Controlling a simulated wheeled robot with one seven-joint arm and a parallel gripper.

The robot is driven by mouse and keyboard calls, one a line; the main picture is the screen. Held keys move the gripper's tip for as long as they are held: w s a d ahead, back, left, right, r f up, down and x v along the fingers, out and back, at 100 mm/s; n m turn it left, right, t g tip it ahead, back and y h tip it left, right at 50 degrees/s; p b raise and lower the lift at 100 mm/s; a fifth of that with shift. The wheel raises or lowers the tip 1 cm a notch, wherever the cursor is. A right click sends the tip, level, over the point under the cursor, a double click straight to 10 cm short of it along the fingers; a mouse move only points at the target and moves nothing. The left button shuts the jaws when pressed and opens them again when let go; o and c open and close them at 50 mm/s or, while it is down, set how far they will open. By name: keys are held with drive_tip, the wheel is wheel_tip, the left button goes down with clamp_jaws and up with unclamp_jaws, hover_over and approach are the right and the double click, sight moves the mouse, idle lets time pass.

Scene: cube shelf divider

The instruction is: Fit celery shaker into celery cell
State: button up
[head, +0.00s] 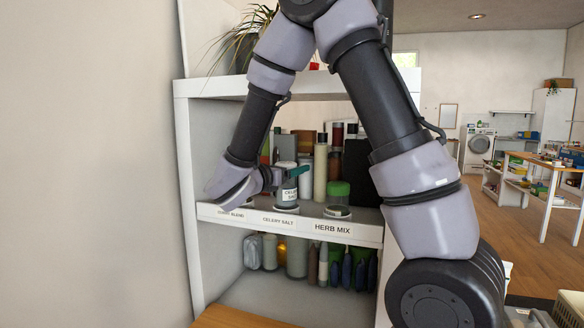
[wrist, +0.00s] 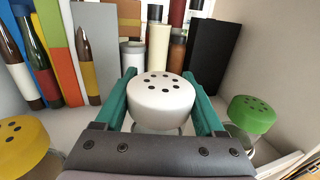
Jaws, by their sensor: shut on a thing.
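The celery shaker (head: 289,190) has a pale body with a "CELERY" label. It is upright between the fingers of my gripper (head: 283,172). In the wrist view its white lid with dark holes (wrist: 162,98) sits between my gripper's green fingers (wrist: 160,82), which are shut on it. A shelf-edge label reading "CELERY SALT" (head: 278,221) is just in front of and below the shaker. A dark-rimmed round holder shows at the shaker's base (head: 287,209). I cannot tell whether the base is inside it or above it; the lid hides this in the wrist view.
A green-lidded shaker (head: 338,190) stands to the right, behind the "HERB MIX" label (head: 332,229). A yellow-lidded shaker (wrist: 22,145) is at the left in the wrist view. Bottles and a dark upright panel (wrist: 207,58) fill the back. The white shelf's side wall (head: 186,200) is close on the left.

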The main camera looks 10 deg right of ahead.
sight(281, 187)
drive_tip(key=shift+f, duration=2.15)
drive_tip(key=o, duration=1.5)
drive_tip(key=shift+v, duration=2.5)
drive_tip(key=v, duration=1)
drive_tip(key=shift+s+a, duration=0.3)
